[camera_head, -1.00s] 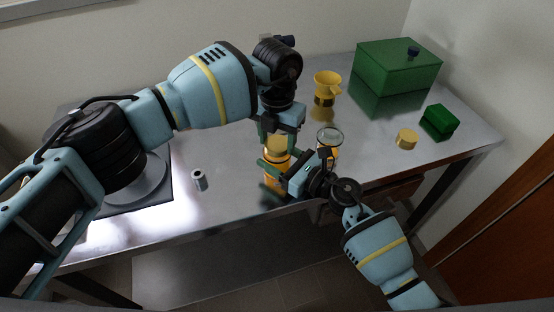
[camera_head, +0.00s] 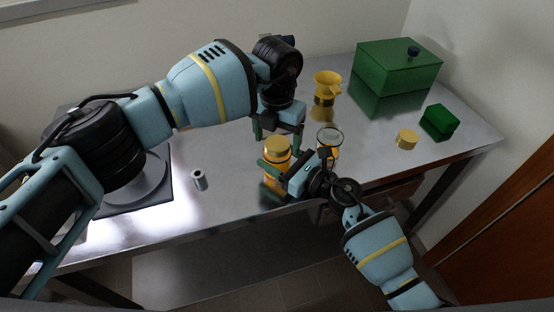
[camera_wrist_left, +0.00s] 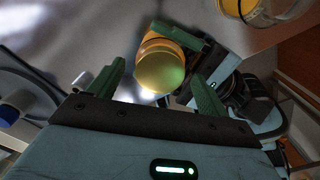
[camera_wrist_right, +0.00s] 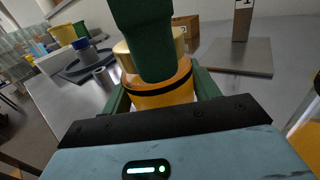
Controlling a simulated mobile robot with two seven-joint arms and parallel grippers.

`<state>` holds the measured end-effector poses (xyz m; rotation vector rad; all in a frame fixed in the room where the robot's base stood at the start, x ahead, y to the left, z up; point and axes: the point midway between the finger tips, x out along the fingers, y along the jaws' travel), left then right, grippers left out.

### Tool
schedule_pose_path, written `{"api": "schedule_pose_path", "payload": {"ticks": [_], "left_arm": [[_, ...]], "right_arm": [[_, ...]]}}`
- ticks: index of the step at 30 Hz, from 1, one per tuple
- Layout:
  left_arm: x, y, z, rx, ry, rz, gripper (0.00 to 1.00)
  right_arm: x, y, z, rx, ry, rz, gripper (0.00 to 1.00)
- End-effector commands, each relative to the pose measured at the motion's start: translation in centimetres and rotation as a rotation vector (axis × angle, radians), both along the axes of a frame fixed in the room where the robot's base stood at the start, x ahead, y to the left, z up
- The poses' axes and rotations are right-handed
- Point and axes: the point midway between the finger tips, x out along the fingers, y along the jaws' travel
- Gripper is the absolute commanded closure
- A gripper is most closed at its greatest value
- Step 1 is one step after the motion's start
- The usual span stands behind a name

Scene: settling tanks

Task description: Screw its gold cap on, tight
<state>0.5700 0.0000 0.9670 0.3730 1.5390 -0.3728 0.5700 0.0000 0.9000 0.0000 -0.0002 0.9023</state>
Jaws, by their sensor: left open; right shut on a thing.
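An orange jar (camera_head: 277,165) with a black band stands near the table's front edge. A gold cap (camera_head: 277,143) sits on its mouth; I cannot tell how tight it is. My right gripper (camera_head: 277,172) is shut on the jar's body, which also shows in the right wrist view (camera_wrist_right: 165,94). My left gripper (camera_head: 277,140) is open above the jar, fingers spread either side of the cap in the left wrist view (camera_wrist_left: 160,68) and not gripping it. One green left finger (camera_wrist_right: 145,40) hides part of the cap in the right wrist view.
A small grey cylinder (camera_head: 199,181) stands left.

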Motion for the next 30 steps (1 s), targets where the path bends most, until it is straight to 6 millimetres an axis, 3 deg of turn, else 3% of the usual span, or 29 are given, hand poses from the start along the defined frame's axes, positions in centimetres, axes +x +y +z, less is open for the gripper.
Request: {"api": "schedule_pose_path", "payload": {"ticks": [18,30], "left_arm": [[0.0,0.0,10.4,-0.001,-0.002,0.0,0.22],[0.0,0.0,11.7,0.0,0.0,0.0,0.22]], "right_arm": [[0.0,0.0,0.0,0.0,0.0,0.0,1.0],[0.0,0.0,0.0,0.0,0.0,0.0,1.0]]}}
